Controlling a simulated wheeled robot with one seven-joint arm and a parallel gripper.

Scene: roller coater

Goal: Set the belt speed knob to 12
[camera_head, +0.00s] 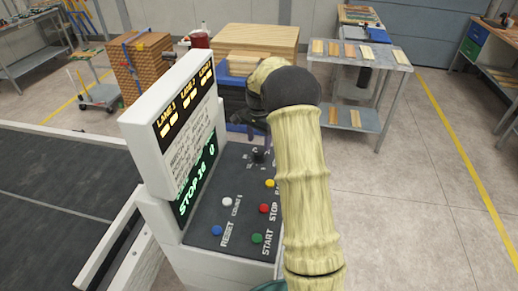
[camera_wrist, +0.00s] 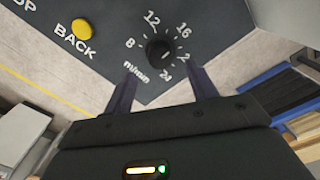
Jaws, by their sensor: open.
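The belt speed knob (camera_wrist: 158,50) is a round black dial on the dark panel (camera_wrist: 105,50). White numbers around it include 8, 12, 16 and 24, with "m/min" beside it. A small pale mark shows on its lower right side, but I cannot tell clearly which number it indicates. The knob also shows small in the head view (camera_head: 258,156). My gripper (camera_wrist: 160,67) is open, its two dark fingers on either side of the knob's near edge in the picture, with visible gaps. Contact is not visible. The display (camera_head: 197,180) reads "STOP 16 0".
A yellow BACK button (camera_wrist: 82,27) is left of the knob in the wrist view. The head view shows a red button (camera_head: 264,208), green START button (camera_head: 257,238), white button (camera_head: 227,201) and blue RESET button (camera_head: 217,230). The upright screen housing (camera_head: 150,150) stands left.

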